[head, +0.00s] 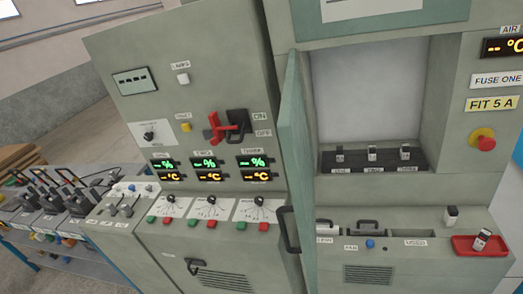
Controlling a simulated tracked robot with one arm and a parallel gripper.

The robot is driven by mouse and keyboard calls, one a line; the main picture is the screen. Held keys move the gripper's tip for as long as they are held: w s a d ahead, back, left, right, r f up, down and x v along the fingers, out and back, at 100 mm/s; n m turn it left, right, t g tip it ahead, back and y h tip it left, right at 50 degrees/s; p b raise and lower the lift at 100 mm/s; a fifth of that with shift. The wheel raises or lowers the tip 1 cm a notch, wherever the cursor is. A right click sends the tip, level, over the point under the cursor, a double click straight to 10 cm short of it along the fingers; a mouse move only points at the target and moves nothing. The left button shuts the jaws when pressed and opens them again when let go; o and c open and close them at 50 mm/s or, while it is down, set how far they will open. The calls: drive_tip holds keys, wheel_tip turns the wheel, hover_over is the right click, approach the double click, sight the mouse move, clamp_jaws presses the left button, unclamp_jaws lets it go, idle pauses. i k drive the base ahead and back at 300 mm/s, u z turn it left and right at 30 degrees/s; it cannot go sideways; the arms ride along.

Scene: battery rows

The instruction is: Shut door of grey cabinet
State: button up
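The grey-green cabinet (470,190) fills the right side of the head view. Its door (293,140) stands open, swung out toward me at the left side of the opening, and I see it nearly edge-on. A dark handle (288,230) sits low on the door. The open compartment (368,90) has a pale back wall and a black holder strip (385,160) with several small blocks standing in it. My gripper is not in view.
Left of the door is a control panel with a red lever (213,130), lit displays (209,163) and coloured buttons. A red tray (465,246) holding a small block sits on the ledge at right. A bench (70,262) with levers stands far left.

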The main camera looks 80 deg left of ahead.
sight(292, 125)
drive_tip(key=u, duration=0.05)
drive_tip(key=k, duration=0.3)
drive_tip(key=u, duration=1.35)
drive_tip(key=i, duration=1)
drive_tip(key=u, duration=0.2)
drive_tip(key=k, duration=0.7)
drive_tip(key=z, duration=0.3)
